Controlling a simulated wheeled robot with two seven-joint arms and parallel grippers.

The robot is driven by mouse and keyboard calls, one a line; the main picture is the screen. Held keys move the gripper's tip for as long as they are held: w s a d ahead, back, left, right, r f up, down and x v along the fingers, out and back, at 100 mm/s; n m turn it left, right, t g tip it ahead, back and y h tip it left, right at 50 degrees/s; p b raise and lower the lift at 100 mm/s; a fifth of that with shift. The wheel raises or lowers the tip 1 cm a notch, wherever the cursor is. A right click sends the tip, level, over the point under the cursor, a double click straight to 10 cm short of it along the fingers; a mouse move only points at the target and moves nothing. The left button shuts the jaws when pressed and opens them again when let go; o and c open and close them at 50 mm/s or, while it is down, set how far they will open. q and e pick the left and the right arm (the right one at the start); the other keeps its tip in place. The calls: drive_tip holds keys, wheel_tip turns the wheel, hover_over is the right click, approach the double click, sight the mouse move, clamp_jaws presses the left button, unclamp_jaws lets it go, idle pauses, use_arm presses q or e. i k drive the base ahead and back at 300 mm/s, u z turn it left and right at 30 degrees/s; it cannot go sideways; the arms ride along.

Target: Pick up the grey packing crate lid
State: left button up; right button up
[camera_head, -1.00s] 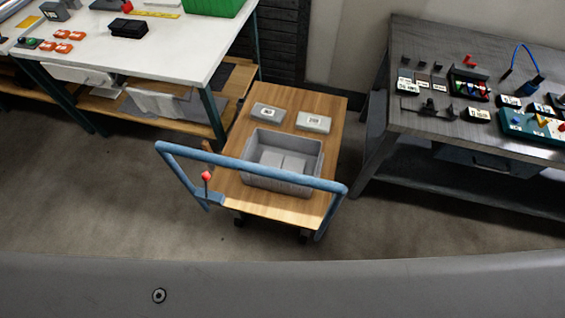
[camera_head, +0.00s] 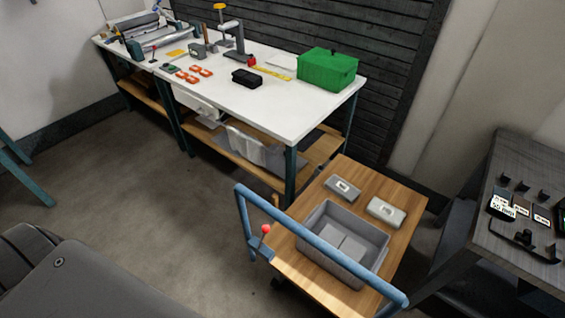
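A grey open crate (camera_head: 378,239) stands on a wooden-topped cart (camera_head: 390,283). Flat grey pieces (camera_head: 343,238) lie on its bottom; I cannot tell if one is a lid. Two small grey boxes with pale labels, a left one (camera_head: 349,195) and a right one (camera_head: 397,219), lie on the cart behind the crate. I cannot make out a packing crate lid for certain. Neither of my grippers is in view.
The cart's blue handle (camera_head: 318,243) crosses in front of the crate. A white workbench (camera_head: 290,120) stands behind, with a green box (camera_head: 327,71) and tools on it. A dark table (camera_head: 532,240) stands at right. Floor at left centre is clear.

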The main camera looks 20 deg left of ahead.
sight(277, 165)
drive_tip(key=z, duration=0.05)
drive_tip(key=k, duration=0.5)
drive_tip(key=u, duration=2.05)
drive_tip(key=i, duration=4.1)
drive_tip(key=z, duration=4.25)
